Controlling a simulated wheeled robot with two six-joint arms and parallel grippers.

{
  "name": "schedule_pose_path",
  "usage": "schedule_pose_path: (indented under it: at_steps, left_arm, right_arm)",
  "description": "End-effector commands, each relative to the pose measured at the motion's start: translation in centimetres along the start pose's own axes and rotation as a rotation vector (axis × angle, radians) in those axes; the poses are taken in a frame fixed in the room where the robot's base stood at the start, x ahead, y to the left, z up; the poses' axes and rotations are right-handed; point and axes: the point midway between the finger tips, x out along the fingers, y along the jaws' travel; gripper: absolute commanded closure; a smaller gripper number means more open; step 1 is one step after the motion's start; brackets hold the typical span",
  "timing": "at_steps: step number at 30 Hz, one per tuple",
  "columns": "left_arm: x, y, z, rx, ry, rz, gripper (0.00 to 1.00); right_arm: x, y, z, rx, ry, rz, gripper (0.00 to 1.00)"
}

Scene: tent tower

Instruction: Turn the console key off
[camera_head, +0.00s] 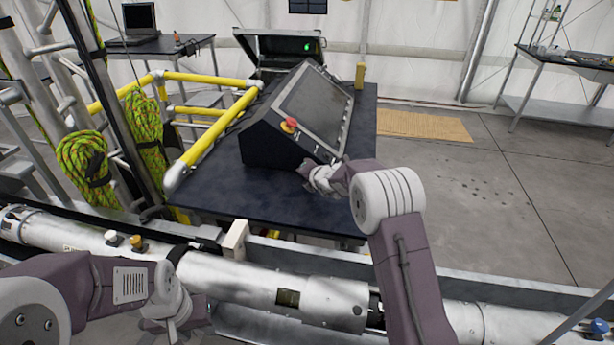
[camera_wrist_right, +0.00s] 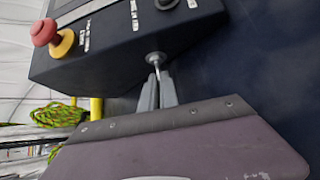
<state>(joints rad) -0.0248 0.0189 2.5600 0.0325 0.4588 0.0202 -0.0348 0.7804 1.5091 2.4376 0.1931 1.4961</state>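The console (camera_head: 262,142) stands on a dark table, its sloped panel facing right and a red stop button on its corner. In the right wrist view, the key (camera_wrist_right: 157,70) sticks out of a round silver lock at the edge of the console (camera_wrist_right: 110,55). My right gripper (camera_wrist_right: 158,88) has its two fingers close together on the key's thin silver part. In the head view my right gripper (camera_head: 308,174) is at the console's near lower corner, and the key is too small to make out. My left gripper (camera_head: 182,322) hangs low at the bottom left, away from the console; its fingers are unclear.
The red stop button (camera_head: 289,125) on a yellow base is near the key, also in the wrist view (camera_wrist_right: 45,33). The dark table (camera_head: 245,195) has bare room before the console. Yellow rails (camera_head: 215,137) run along its left; an open case (camera_head: 280,48) is behind.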

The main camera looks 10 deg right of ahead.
Motion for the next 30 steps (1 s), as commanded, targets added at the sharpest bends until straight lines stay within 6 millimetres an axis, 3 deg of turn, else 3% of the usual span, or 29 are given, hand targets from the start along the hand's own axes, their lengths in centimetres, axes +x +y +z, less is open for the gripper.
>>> schedule_pose_path:
  at_steps: [8, 21, 30]
  left_arm:
    - [-1.9, 0.0, -0.2, 0.000, 0.000, 0.000, 0.64]
    - [-7.9, 0.1, -0.8, 0.000, 0.000, 0.000, 0.64]
    - [-9.7, 0.2, -1.0, 0.000, 0.000, 0.000, 0.64]
  right_arm:
    - [-0.2, 0.8, 0.0, -0.187, 0.005, -0.187, 1.00]
    - [-0.1, 1.2, 0.0, -0.420, 0.004, -0.422, 1.00]
    - [0.2, 1.1, -0.3, -0.494, 0.002, -0.498, 1.00]
